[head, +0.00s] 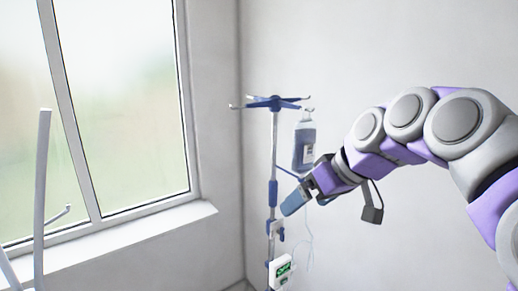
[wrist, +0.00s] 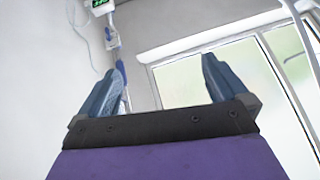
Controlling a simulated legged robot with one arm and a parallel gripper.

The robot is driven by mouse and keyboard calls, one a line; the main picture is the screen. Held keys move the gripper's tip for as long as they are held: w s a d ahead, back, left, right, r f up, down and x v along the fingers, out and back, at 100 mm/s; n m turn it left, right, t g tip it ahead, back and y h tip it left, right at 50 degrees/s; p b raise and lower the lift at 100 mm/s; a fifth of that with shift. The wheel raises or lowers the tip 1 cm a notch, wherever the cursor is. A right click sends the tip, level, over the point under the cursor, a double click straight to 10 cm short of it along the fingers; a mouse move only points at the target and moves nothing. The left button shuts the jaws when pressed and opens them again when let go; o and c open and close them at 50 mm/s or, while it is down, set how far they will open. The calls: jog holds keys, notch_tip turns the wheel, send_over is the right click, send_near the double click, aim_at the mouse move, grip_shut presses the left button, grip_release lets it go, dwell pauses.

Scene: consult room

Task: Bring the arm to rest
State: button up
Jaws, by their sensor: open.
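My arm (head: 405,118) reaches in from the right in the head view, bent, with its end low and toward the left. My gripper (head: 293,203) is at its end, in front of the IV stand or close to it; I cannot tell the gap. In the wrist view my gripper (wrist: 165,75) shows two blue fingers spread wide, with nothing between them. The IV stand (head: 273,150) is a grey pole with blue hooks. A bottle of bluish liquid (head: 304,146) hangs from it, just above my gripper.
A pump with a green display (head: 280,270) sits low on the stand; it also shows in the wrist view (wrist: 101,4). Thin tubing (head: 309,245) hangs beside it. A window (head: 125,100) with a sill is on the left. A grey upright frame (head: 42,190) stands before it.

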jog(key=s+d+f+m+g+h+b, duration=0.1)
jog(key=s+f+m+g+h+b, duration=0.1)
jog(key=s+f, duration=1.3)
jog(key=s+d+f+m+g+h+b, duration=0.2)
jog(key=s+f+m+g+h+b, duration=0.1)
jog(key=s+f, duration=1.3)
jog(key=shift+s+d+f+m+g+b, duration=0.25)
jog(key=shift+f+m+g+b, duration=0.4)
jog(key=shift+g, duration=0.25)
jog(key=shift+w, duration=0.1)
